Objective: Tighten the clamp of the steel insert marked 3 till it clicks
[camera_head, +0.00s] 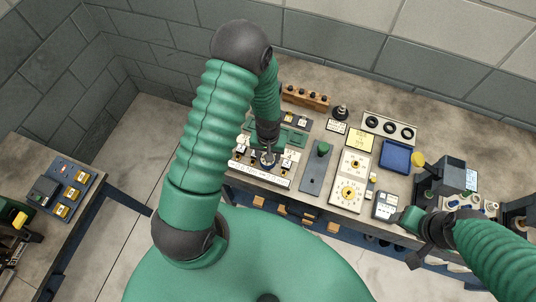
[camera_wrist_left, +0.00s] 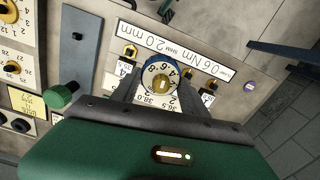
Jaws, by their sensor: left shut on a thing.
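My left gripper (camera_head: 268,156) reaches down to the green fixture (camera_head: 291,138) on the bench. In the left wrist view its fingers (camera_wrist_left: 158,84) are shut on a round dial knob (camera_wrist_left: 161,72) with a blue rim, a numbered pale face and a brass centre. White number cards lie around the knob, partly hidden by the fingers. Brass fittings (camera_wrist_left: 130,50) show beside it. A long label (camera_wrist_left: 180,48) reads 0.6 Nm and 2.0 mm. I cannot make out which insert is marked 3. My right gripper (camera_head: 408,219) is over the bench's front right; its fingers are unclear.
A grey plate with a green knob (camera_head: 323,148) and a white panel with dials (camera_head: 349,191) stand right of the fixture. Further right are a blue tray (camera_head: 396,156) and a dark machine (camera_head: 447,178). A wooden rack (camera_head: 306,97) stands behind. A second bench is at left.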

